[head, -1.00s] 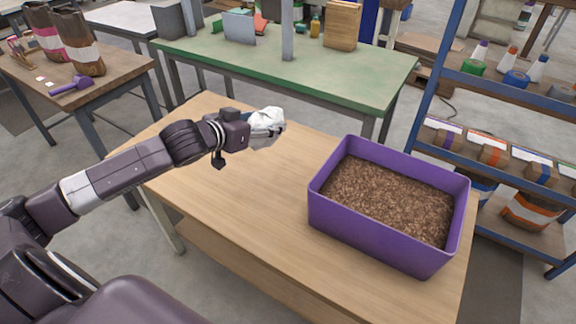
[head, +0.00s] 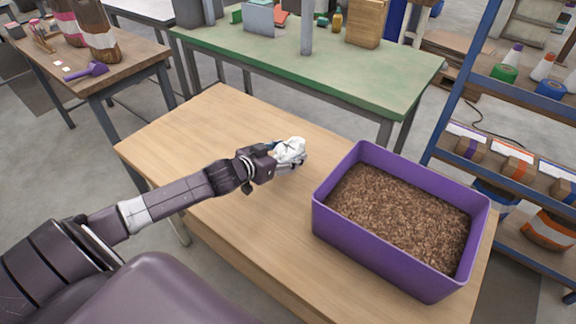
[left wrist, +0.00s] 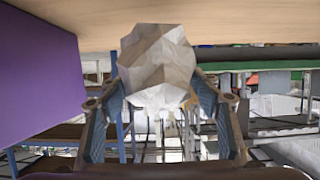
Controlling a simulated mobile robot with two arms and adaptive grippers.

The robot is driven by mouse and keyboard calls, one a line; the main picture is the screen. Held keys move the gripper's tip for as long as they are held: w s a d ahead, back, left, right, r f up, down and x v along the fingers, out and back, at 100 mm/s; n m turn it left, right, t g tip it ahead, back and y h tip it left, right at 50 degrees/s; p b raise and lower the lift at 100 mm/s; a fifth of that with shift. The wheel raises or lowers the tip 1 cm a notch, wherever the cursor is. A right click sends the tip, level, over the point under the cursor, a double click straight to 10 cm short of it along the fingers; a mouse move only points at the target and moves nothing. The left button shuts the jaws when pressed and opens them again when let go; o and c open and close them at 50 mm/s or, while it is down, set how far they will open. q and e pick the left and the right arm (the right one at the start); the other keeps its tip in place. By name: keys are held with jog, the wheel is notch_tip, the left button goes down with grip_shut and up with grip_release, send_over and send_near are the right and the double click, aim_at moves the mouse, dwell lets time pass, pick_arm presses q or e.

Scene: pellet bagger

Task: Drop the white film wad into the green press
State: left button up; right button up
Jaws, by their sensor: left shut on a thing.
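The white film wad (head: 289,150) is a crumpled, faceted white lump. My left gripper (head: 284,161) is shut on it and holds it over the wooden table, to the left of the purple bin. In the left wrist view the wad (left wrist: 157,65) sits between the two fingers of the left gripper (left wrist: 160,95). I cannot make out a green press in these frames. My right gripper is not in view.
A purple bin (head: 385,262) full of brown pellets stands at the right of the wooden table (head: 205,125). A green-topped bench (head: 290,65) is behind. A blue shelf rack (head: 450,125) stands at the right. A purple scoop (head: 88,71) lies on the left table.

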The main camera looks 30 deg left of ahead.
pick_arm(q)
jog(key=shift+f, duration=2.8)
jog(key=shift+s+f, duration=0.1)
jog(key=o, duration=1.2)
jog(key=shift+c, duration=0.2)
